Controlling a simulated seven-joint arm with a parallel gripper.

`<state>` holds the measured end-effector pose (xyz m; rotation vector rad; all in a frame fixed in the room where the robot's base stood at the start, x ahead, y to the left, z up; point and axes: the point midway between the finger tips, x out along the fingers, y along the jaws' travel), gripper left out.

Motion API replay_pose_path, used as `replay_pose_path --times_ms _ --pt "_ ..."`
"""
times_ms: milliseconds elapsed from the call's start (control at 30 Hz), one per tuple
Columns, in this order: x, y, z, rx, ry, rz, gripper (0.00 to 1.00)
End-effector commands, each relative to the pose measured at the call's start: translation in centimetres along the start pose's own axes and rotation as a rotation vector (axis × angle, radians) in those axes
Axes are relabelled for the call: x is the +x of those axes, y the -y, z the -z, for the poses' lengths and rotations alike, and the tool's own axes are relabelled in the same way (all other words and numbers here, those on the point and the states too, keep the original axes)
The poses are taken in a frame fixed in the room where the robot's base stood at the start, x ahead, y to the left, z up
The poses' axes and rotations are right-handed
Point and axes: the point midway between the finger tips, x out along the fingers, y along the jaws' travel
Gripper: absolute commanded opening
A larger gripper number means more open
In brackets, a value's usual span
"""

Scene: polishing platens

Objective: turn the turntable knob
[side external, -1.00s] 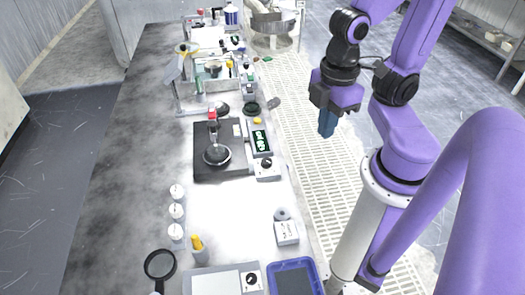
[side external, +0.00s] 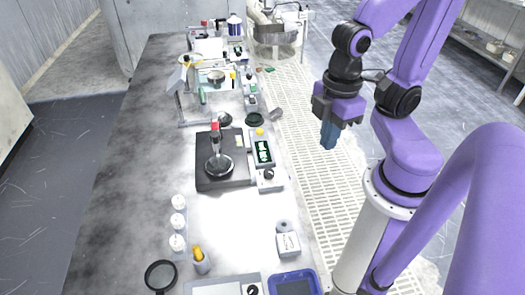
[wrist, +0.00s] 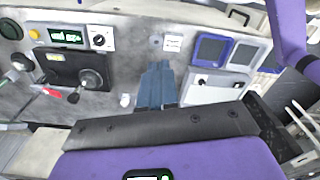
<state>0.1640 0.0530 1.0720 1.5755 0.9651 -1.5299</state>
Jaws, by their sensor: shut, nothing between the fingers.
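A black square platform with a round metal dish (side external: 219,166) stands mid-table. In the wrist view the knob (wrist: 99,41) is at upper left, beside the display (wrist: 67,37). A second dark knob (side external: 252,290) sits on a white flat device at the front. I cannot tell for sure which knob is the turntable's. My gripper (side external: 328,147) is shut and empty, with blue fingers pointing down, right of the table edge and apart from both knobs. Its fingers (wrist: 157,70) show in the wrist view.
A small white box (side external: 288,243) and a blue tray (side external: 294,275) stand near the front right edge. Several white bottles (side external: 178,222) and a magnifier (side external: 160,274) are at front left. A stand (side external: 183,90) and other equipment fill the back. The left tabletop is bare.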

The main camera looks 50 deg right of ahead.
Motion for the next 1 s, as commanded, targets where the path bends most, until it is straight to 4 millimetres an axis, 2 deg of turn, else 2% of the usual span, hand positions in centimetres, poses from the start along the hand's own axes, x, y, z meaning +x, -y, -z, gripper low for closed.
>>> replay_pose_path --times_ms 33,100,200,367,600,800,1000 --pt "0.0 0.0 0.0 0.000 0.000 0.000 0.10" --pt "0.1 -0.1 0.1 -0.002 0.001 0.000 0.33" --pt "0.4 -0.8 0.6 -0.017 0.004 -0.001 0.60" --pt "1.7 -3.6 2.2 -0.083 0.012 -0.003 0.60" --pt "4.4 -9.3 3.9 -0.217 0.022 -0.002 0.60" --pt "6.9 -14.2 4.0 -0.329 0.028 0.002 0.60" --pt "9.1 -17.9 3.1 -0.422 0.031 0.006 0.60"
